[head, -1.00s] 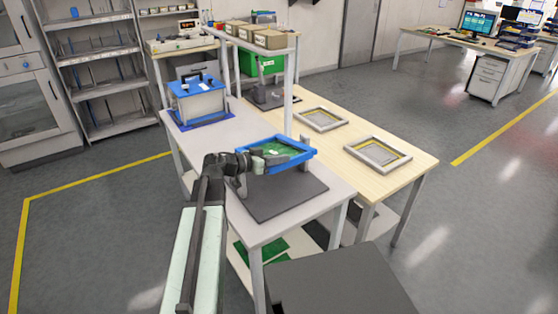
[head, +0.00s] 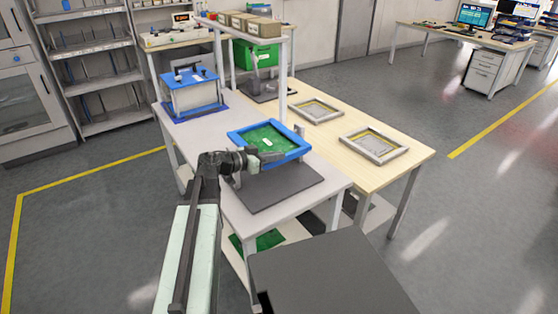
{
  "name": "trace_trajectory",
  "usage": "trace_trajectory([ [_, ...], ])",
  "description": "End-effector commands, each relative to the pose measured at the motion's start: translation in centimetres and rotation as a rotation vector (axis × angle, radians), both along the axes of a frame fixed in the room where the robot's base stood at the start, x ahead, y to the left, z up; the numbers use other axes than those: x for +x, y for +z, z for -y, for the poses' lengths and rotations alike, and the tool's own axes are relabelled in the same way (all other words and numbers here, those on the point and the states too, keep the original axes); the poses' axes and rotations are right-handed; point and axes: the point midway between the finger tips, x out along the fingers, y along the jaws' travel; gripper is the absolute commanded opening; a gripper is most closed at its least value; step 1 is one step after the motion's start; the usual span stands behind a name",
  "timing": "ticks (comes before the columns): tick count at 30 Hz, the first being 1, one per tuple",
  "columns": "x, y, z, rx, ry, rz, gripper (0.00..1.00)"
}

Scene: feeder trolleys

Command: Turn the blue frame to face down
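The blue frame (head: 240,139), with a green panel (head: 268,138) inside it, is above a dark grey base plate (head: 280,190) on the light grey table. Its green side faces up and is tilted towards me, with the far edge raised. A grey upright (head: 300,131) shows at its right side. My gripper (head: 270,157) is at the frame's near edge and appears shut on it. The fingertips are small and dark, so their exact hold is hard to see. The frame's underside is hidden.
A wooden table (head: 408,145) on the right bears two grey frames (head: 374,146) (head: 316,110). A blue-and-white box (head: 194,94) stands at the table's far left. A shelf with brown boxes (head: 250,22) rises behind. The floor left of the table is clear.

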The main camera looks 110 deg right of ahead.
Motion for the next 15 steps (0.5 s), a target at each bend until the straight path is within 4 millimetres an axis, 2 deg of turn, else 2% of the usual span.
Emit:
trace_trajectory([
  [11, -0.1, -0.1, -0.2, -0.001, -0.006, 0.009, 0.00],
  [15, 0.0, 1.7, -0.1, -0.001, -0.002, 0.007, 0.00],
])
